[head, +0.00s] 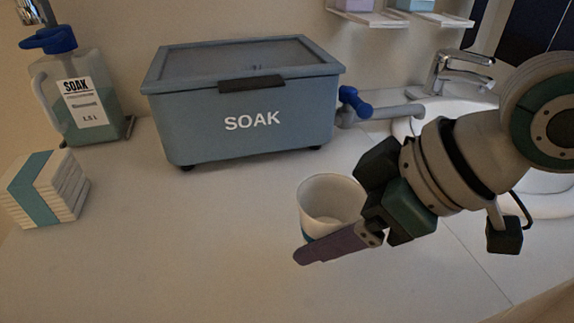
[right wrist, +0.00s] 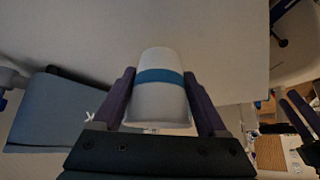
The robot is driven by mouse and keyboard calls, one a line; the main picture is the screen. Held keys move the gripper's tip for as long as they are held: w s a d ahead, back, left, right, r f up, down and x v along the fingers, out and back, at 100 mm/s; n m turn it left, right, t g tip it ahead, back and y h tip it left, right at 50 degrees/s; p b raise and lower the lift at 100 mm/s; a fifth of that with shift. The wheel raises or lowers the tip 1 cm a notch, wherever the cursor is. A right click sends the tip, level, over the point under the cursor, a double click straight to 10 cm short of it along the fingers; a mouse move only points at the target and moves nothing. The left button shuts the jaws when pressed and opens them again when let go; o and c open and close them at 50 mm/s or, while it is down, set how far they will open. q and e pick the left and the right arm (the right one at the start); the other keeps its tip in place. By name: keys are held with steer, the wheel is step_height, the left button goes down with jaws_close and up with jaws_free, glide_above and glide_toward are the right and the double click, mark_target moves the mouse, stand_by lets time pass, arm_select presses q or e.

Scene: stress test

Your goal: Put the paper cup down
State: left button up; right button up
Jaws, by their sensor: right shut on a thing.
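The paper cup (head: 328,192) is white with a blue band, which shows clearly in the right wrist view (right wrist: 160,103). Its open rim faces up in the head view, and it looks empty. My right gripper (right wrist: 160,82) is shut on it, with one purple finger on each side of the cup. In the head view the near finger crosses the cup's lower front and hides its base, so I cannot tell whether it touches the counter (head: 200,260). Dark prongs at the right wrist view's right edge look like my left gripper (right wrist: 297,108); their opening is unclear.
A blue-grey lidded SOAK tank (head: 190,120) with a blue tap (head: 354,102) stands behind the cup. A SOAK jug (head: 110,85) and a banded white stack (head: 70,190) are at the left. A sink with a faucet (head: 450,75) is behind my right arm. The front-left counter is clear.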

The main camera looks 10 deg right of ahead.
step_height(320, 180, down, 4)
steer(key=shift+r+b, duration=0.15)
steer(key=shift+b, duration=0.25)
steer(key=o, duration=1.5)
steer(key=shift+o, duration=0.2)
